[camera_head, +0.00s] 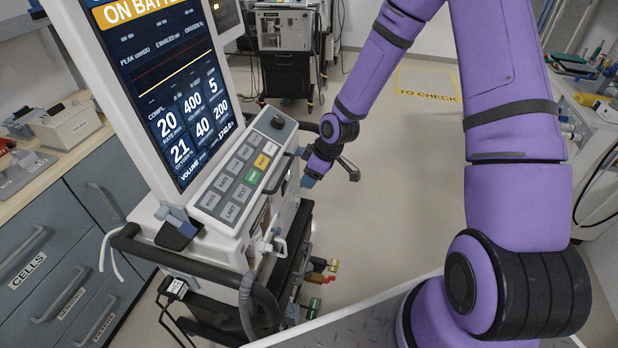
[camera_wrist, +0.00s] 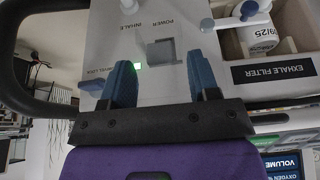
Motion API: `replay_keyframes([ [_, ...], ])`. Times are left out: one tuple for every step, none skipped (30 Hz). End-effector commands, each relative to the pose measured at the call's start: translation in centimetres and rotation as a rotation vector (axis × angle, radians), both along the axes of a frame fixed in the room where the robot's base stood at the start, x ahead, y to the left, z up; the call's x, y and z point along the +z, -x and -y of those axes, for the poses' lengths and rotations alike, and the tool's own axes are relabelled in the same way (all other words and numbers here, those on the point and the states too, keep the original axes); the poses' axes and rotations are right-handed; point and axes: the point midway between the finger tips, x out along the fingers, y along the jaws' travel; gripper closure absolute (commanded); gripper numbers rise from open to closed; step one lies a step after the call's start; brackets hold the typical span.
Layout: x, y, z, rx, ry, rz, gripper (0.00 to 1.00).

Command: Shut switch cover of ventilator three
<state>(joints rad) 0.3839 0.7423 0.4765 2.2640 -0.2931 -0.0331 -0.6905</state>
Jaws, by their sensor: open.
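The ventilator (camera_head: 232,225) stands close by at the left in the head view, with a lit screen reading "ON BATTERY" (camera_head: 165,85). In the wrist view its side panel (camera_wrist: 110,40) carries a small grey block (camera_wrist: 162,51) beside the word "POWER", which looks like the switch or its cover. I cannot tell whether the cover is raised or down. A green light (camera_wrist: 138,66) glows beside it. My gripper (camera_wrist: 161,62) is open, its two blue fingers on either side of the grey block's position. I cannot tell if they touch the panel. In the head view my gripper (camera_head: 309,180) is at the ventilator's far side, partly hidden.
A black rail (camera_wrist: 40,60) curves at the left of the wrist view. In the head view, a drawer counter (camera_head: 50,215) is left, another machine (camera_head: 284,30) behind, and open floor (camera_head: 400,190) right.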

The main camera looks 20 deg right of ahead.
Motion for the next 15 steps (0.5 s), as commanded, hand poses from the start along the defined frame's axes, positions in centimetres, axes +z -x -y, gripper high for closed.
replay_keyframes([
  [-0.6,-0.1,-0.2,0.002,-0.001,-0.001,0.45],
  [-0.8,-0.1,-0.3,0.002,0.000,-0.002,0.45],
  [-1.1,-0.2,-0.4,0.003,0.000,-0.001,0.45],
  [-1.2,-0.2,-0.4,0.002,0.000,-0.002,0.45],
  [-1.3,-0.3,-0.4,0.001,0.000,-0.001,0.45],
  [-1.5,-0.3,-0.5,0.001,0.000,-0.001,0.45],
  [-1.5,-0.3,-0.5,0.001,0.001,0.000,0.45],
  [-1.6,-0.3,-0.5,0.001,0.001,0.000,0.45],
  [-1.6,-0.4,-0.5,0.001,0.001,0.000,0.45],
  [-1.6,-0.4,-0.5,0.001,0.001,0.000,0.45],
  [-1.6,-0.4,-0.5,0.000,0.001,-0.001,0.45],
  [-1.6,-0.4,-0.5,0.000,0.001,-0.001,0.45],
  [-1.6,-0.4,-0.5,0.000,0.001,-0.001,0.45],
  [-1.6,-0.4,-0.5,0.000,0.001,-0.001,0.45],
  [-1.6,-0.4,-0.5,0.000,0.001,-0.001,0.45],
])
